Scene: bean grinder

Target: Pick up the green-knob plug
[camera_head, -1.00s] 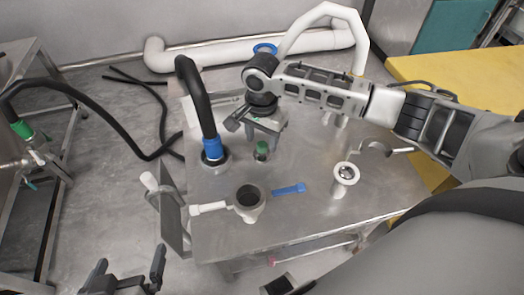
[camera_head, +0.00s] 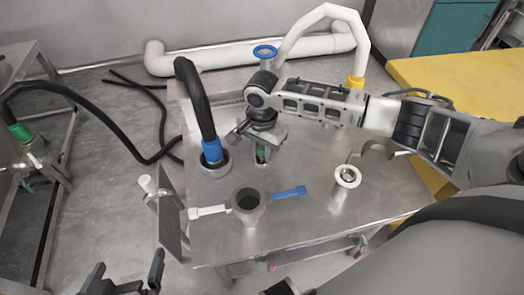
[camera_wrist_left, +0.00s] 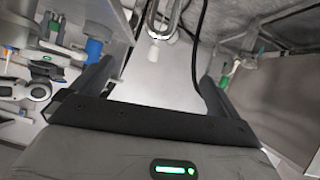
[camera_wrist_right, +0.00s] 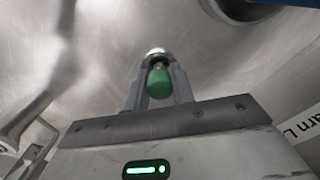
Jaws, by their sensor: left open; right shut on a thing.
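The green-knob plug (camera_head: 261,153) stands on the metal table, left of its middle. My right gripper (camera_head: 259,148) comes down over it and is shut on the green knob. In the right wrist view the green knob (camera_wrist_right: 159,83) sits between the two fingers, with a pale round end beyond it. The gripper hides part of the plug in the head view. My left gripper (camera_head: 126,275) is open and empty at the lower left, off the table. Its spread fingers also show in the left wrist view (camera_wrist_left: 150,85).
A black hose with a blue collar (camera_head: 212,152) stands left of the plug. The front right tabletop is clear.

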